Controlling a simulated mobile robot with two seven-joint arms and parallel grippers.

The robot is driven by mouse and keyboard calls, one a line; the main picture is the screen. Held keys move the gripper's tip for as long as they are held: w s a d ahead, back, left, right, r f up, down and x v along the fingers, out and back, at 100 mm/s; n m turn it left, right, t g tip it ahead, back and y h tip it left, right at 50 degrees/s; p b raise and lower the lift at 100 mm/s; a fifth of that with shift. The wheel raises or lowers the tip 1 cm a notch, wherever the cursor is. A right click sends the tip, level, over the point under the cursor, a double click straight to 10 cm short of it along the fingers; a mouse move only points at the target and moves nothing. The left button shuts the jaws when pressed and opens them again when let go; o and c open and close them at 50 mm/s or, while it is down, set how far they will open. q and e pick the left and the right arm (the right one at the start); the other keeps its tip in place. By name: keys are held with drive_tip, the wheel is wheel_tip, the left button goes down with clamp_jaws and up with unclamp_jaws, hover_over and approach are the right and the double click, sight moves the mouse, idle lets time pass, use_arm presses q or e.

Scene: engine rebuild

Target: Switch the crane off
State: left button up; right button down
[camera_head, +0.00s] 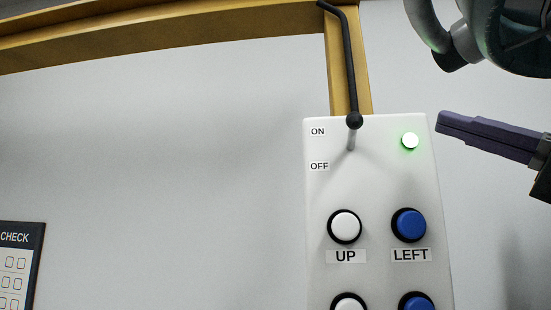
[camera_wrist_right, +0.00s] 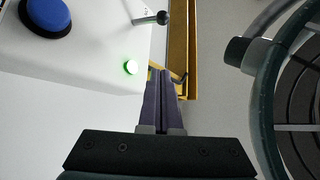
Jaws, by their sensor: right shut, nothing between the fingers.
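The white crane control box (camera_head: 380,180) stands upright in the head view. Its toggle lever (camera_head: 354,121) has a grey shaft and a black ball tip, and is tilted up beside the ON label (camera_head: 317,132). The OFF label (camera_head: 319,166) is below. The green lamp (camera_head: 410,140) is lit. My right gripper (camera_head: 441,121) is shut and empty, just right of the box's upper edge, apart from the lever. In the right wrist view its fingertips (camera_wrist_right: 160,73) are near the lamp (camera_wrist_right: 130,67), with the lever (camera_wrist_right: 162,18) farther up. My left gripper is not in view.
White UP (camera_head: 344,226) and blue LEFT (camera_head: 409,225) buttons sit below the switch. A yellow beam (camera_head: 180,32) runs above, with a black bent rod (camera_head: 347,50) over the box. A dark wheel-like thing (camera_wrist_right: 265,110) is right of my gripper.

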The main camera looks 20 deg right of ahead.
sight(353, 134)
drive_tip(key=p+x, duration=0.8)
drive_tip(key=x, duration=0.2)
drive_tip(key=a+f+p, duration=0.1)
drive_tip(key=s+a+f+p, duration=0.1)
drive_tip(key=shift+a+f, duration=0.25)
drive_tip(key=shift+f, duration=0.05)
drive_tip(key=shift+a+f, duration=0.1)
drive_tip(key=shift+f, duration=0.05)
